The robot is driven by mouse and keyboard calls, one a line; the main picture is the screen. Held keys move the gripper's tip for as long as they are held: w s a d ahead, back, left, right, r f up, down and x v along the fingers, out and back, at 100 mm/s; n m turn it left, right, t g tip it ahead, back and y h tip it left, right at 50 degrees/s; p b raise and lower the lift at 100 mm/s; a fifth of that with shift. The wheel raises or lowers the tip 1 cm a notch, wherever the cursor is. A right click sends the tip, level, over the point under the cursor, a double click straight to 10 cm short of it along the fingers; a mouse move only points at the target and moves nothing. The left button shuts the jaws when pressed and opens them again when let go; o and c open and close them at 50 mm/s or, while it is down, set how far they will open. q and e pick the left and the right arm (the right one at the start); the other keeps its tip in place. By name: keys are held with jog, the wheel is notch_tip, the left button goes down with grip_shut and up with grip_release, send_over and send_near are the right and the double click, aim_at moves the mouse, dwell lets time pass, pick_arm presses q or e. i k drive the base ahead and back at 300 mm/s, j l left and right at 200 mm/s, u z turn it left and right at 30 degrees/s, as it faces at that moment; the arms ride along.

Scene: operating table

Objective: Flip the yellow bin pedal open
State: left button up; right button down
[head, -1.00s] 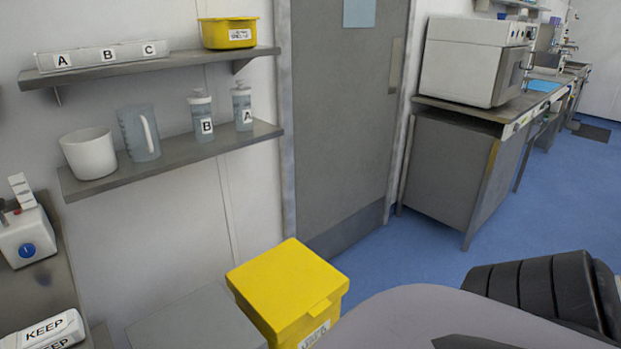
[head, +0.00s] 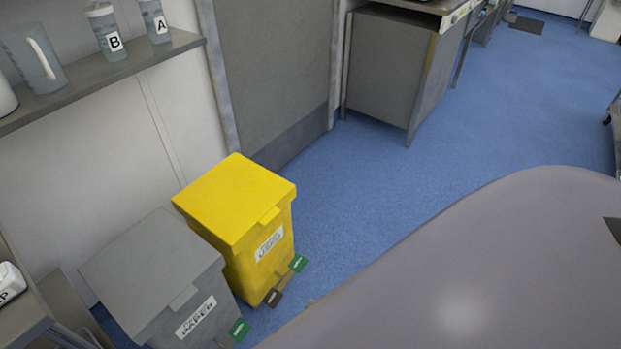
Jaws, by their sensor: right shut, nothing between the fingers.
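The yellow bin (head: 233,200) stands on the floor in the lower left of the head view, its lid down. A white label is on its front. At its foot is a pedal bar with a green end (head: 298,263) on the right and a dark brown end (head: 275,298) on the left. The green end sits higher in the picture than the brown end. My right gripper is hard to make out at the edge of my large grey body part; it is shut and empty, with no contact with the pedal visible. My left gripper is not in view.
A grey bin (head: 152,275), labelled paper, stands left of the yellow bin, with its own green pedal end (head: 240,330). A wall shelf (head: 120,72) with bottles is above. A grey door (head: 272,75) is behind. The blue floor (head: 400,175) right of the bins is clear.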

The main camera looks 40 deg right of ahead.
aim_at(274, 296)
jog(key=z, duration=0.85)
jog(key=k+j+z, duration=0.1)
jog(key=k, duration=0.25)
jog(key=i+u, duration=0.1)
jog(key=u, duration=0.35)
jog(key=l+u, duration=0.2)
jog(key=u, duration=0.25)
jog(key=i+l+u, duration=0.15)
jog(key=u, duration=0.3)
jog(key=l+u, duration=0.45)
jog(key=l, duration=0.25)
jog(key=l+u, duration=0.15)
jog(key=l, duration=1.15)
